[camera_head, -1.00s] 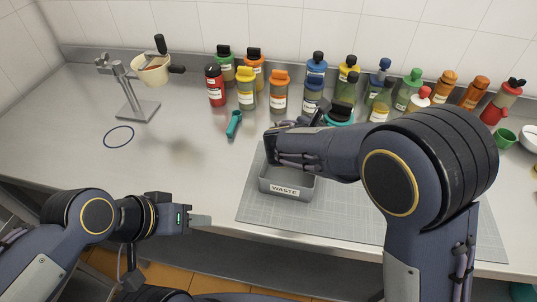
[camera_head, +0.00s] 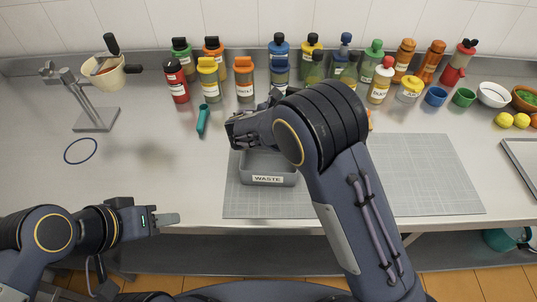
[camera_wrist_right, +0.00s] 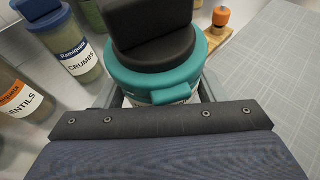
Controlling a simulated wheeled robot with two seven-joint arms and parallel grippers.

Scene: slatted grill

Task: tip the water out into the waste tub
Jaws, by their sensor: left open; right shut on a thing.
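The grey waste tub (camera_head: 267,180), labelled WASTE, stands on the cutting mat, its far part hidden by my right arm. My right gripper (camera_wrist_right: 160,95) is shut on a jar (camera_wrist_right: 155,74) with a teal collar and a tall black top, shown in the right wrist view. The jar's body is mostly hidden below the collar, and I see no water. In the head view my right arm hides the jar, behind and above the tub. My left gripper (camera_head: 165,219) is open and empty over the counter's front edge, left of the tub.
Several labelled bottles line the back, including a crumbs jar (camera_wrist_right: 75,45) and a lentils jar (camera_wrist_right: 20,100) close by the held jar. The mat's right side (camera_head: 430,175) is clear.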

